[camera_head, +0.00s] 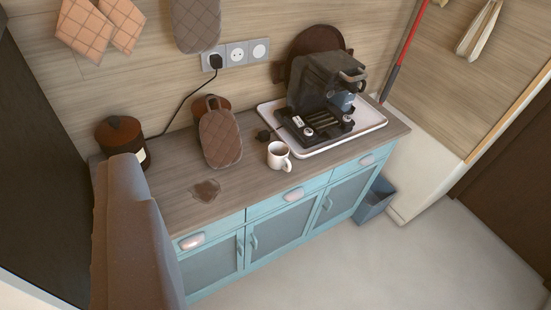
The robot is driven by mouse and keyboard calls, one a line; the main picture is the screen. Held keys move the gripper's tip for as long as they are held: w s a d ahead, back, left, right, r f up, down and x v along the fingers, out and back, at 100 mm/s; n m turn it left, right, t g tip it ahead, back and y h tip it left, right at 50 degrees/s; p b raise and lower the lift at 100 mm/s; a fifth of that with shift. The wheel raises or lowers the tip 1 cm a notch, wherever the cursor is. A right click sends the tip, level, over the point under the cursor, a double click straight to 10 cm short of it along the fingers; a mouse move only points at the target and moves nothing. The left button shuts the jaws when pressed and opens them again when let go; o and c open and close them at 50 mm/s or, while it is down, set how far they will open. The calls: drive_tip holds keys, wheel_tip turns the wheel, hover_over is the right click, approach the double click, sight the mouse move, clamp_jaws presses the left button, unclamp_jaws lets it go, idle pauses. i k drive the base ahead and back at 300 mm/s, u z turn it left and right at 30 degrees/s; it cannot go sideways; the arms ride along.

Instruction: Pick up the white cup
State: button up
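The white cup (278,155) stands upright near the front edge of the wooden countertop (240,186), around the middle of the view. Its handle points down and to the right, toward the front edge.
A black coffee machine (316,85) with a blue-grey cup (343,101) stands on the tray. A brown quilted mitt (221,138) is left of the cup. A dark jar (122,137) stands at the left end. A grey-brown upright shape (130,225) blocks the lower left.

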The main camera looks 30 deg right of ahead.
sight(278, 152)
drive_tip(key=i, duration=1)
